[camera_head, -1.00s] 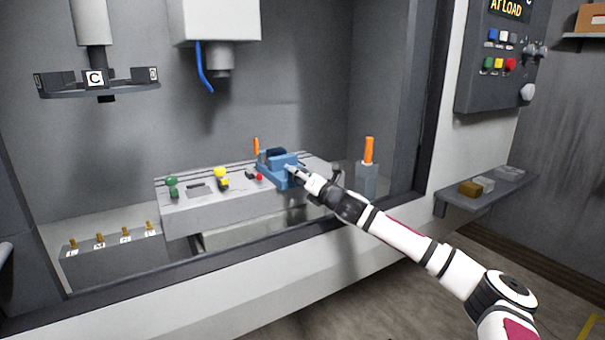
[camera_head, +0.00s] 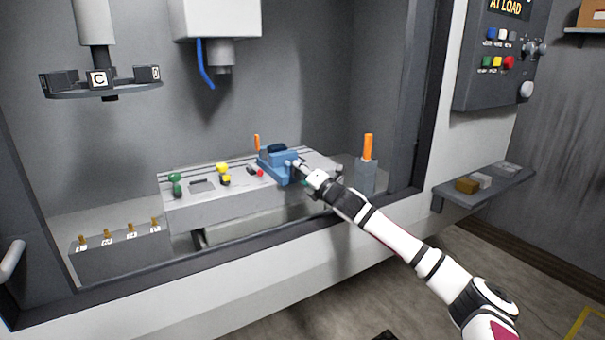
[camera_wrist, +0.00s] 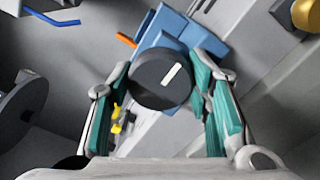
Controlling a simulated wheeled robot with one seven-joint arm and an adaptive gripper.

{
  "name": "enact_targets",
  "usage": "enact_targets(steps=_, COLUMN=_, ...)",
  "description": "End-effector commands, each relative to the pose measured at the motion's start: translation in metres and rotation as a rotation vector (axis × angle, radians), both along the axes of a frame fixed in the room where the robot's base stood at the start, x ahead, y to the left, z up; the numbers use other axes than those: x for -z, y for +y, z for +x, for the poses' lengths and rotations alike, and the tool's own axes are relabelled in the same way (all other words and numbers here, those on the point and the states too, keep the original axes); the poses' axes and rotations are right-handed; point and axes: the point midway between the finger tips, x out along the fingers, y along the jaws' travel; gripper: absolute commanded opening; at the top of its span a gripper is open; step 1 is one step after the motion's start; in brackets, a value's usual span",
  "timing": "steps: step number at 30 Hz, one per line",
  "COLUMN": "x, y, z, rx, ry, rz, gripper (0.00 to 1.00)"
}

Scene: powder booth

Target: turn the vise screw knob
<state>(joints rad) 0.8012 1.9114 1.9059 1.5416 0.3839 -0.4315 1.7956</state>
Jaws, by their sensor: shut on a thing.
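The blue vise (camera_head: 277,164) sits on the grey slotted table inside the booth. It also shows in the wrist view (camera_wrist: 165,38). Its screw knob (camera_wrist: 160,80) is a dark round disc with a white mark line, facing the wrist camera. My gripper (camera_wrist: 160,92) has its teal-padded fingers on either side of the knob and is shut on it. In the head view my gripper (camera_head: 306,172) reaches the vise's front right side and covers the knob.
On the table (camera_head: 225,205) are a green-topped part (camera_head: 175,183), a yellow part (camera_head: 223,172) and a red-tipped part (camera_head: 256,171). An orange-handled tool (camera_head: 368,148) stands in a grey holder at right. A spindle housing (camera_head: 217,22) hangs above. The booth's front sill (camera_head: 240,245) lies below my arm.

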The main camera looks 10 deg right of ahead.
Motion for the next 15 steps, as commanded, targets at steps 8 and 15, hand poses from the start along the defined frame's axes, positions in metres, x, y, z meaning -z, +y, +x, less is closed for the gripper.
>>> enact_targets(steps=8, x=0.0000, y=-0.0006, z=0.0002, rx=0.001, ry=0.000, rz=-0.002, gripper=0.66)
enact_targets(steps=15, x=0.0000, y=-0.0006, z=-0.0004, rx=0.001, ry=0.000, rz=-0.002, gripper=0.66)
